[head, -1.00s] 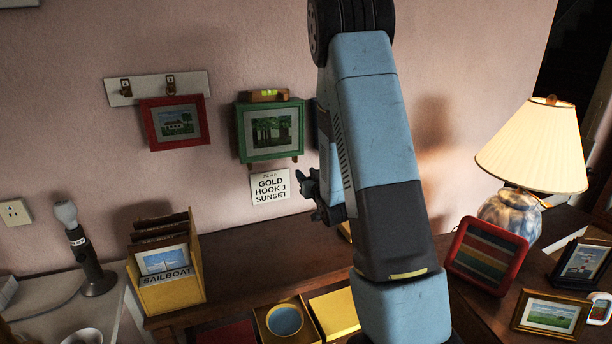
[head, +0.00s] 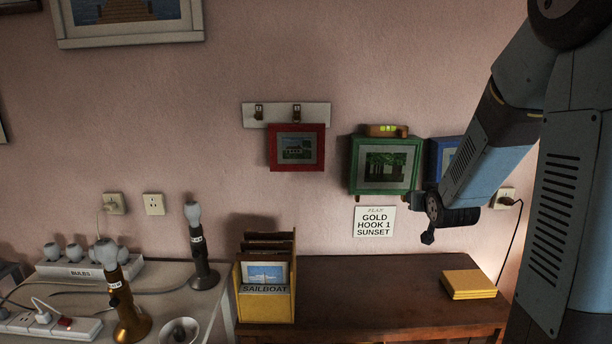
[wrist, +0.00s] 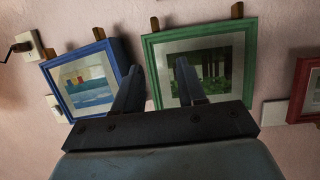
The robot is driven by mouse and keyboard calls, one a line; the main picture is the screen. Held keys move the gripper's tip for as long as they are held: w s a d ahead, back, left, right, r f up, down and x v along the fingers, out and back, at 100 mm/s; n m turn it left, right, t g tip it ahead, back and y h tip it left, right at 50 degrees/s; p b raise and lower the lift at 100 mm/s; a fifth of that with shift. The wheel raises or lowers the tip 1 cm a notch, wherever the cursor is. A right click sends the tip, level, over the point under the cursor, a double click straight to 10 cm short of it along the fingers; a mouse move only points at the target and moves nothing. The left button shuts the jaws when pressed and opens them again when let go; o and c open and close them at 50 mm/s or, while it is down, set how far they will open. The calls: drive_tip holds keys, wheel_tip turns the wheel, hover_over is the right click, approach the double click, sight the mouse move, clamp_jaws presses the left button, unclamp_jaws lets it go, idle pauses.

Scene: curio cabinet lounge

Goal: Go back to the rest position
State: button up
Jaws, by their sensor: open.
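My gripper (wrist: 157,85) is open and empty in the wrist view, its two fingers pointing toward the wall. Behind the fingers are a green-framed picture (wrist: 247,75) of trees and a blue-framed picture (wrist: 122,52) at its left. In the head view my arm comes in from the right, and its end (head: 430,222) is in front of the wall, just right of and below the green-framed picture (head: 354,170). The fingers are small and dark there. The blue-framed picture (head: 436,160) is partly hidden by my arm.
A red-framed picture (head: 297,167) hangs below a hook rail (head: 330,115). Bulb lamps (head: 204,250) stand at left.

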drive_tip(key=s+a+r+g, duration=0.2)
drive_tip(key=s+r, duration=0.1)
drive_tip(key=s, duration=0.8)
drive_tip(key=s+a+r+g, duration=0.3)
drive_tip(key=s, duration=0.7)
drive_tip(key=s+a+r+g+y, duration=0.1)
drive_tip(key=s+a+r+g, duration=0.1)
drive_tip(key=s, duration=0.9)
drive_tip(key=shift+s+a+r+n+g, duration=0.4)
drive_tip(key=shift+r+g, duration=0.15)
drive_tip(key=shift+g, duration=0.15)
drive_tip(key=shift+w, duration=0.1)
drive_tip(key=w+d+f+t, duration=0.2)
drive_tip(key=w+t, duration=0.1)
drive_tip(key=w, duration=1)
drive_tip(key=t, duration=0.5)
approach(405, 202)
drive_tip(key=s+a+r, duration=0.3)
drive_tip(key=s, duration=0.4)
drive_tip(key=w+d+f+t, duration=0.3)
drive_tip(key=w+f+t, duration=0.1)
drive_tip(key=f, duration=0.3)
drive_tip(key=w, duration=1.4)
drive_tip(key=shift+r, duration=0.25)
